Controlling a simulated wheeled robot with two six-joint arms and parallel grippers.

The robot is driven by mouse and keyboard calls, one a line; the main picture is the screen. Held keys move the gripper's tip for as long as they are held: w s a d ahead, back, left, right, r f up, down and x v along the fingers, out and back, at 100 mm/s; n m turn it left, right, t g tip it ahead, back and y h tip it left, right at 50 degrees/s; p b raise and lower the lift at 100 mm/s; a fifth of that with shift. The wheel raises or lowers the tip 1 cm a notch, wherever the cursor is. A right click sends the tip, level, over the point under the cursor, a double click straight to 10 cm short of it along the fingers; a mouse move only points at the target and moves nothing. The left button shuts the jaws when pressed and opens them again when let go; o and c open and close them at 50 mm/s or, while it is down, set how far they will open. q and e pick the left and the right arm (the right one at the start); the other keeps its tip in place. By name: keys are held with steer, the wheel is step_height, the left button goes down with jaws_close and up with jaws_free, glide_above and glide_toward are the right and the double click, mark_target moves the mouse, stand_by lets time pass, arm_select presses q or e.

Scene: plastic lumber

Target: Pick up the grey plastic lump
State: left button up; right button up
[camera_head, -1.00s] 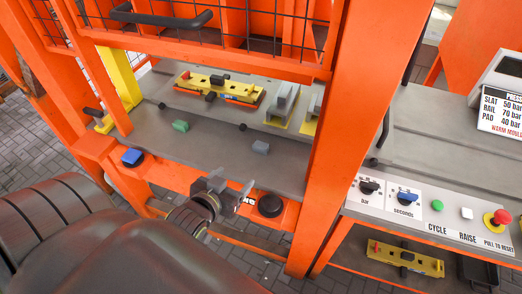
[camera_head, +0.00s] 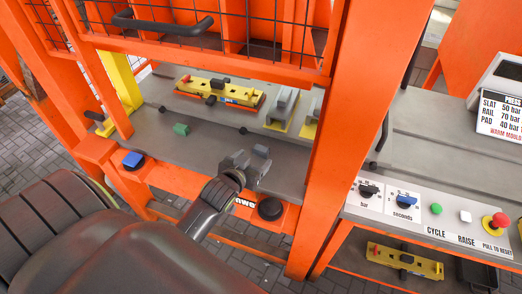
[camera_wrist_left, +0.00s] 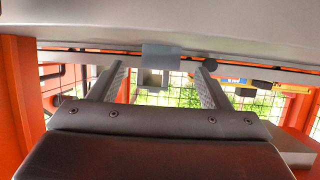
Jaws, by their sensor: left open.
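The grey plastic lump (camera_head: 262,151) lies near the front edge of the grey press table (camera_head: 215,138). My left gripper (camera_head: 252,164) is at the table's front edge, just on the near side of the lump, and overlaps part of it in the head view. In the left wrist view the lump (camera_wrist_left: 161,54) shows between and beyond the two open fingers (camera_wrist_left: 160,76). I cannot tell whether a finger touches it. My right gripper is not in view.
A green lump (camera_head: 181,129) lies to the left on the table. A yellow mould (camera_head: 220,88) and grey clamp blocks (camera_head: 283,107) stand farther back. An orange post (camera_head: 350,110) rises at the right. A black knob (camera_head: 270,207) sits on the front rail.

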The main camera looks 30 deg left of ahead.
mark_target(259, 153)
arm_select(q)
steer(key=x, duration=0.5)
steer(key=shift+w+r+p, duration=0.1)
steer(key=shift+r+p, duration=0.15)
steer(key=shift+p, duration=0.1)
steer(key=c, duration=1.1)
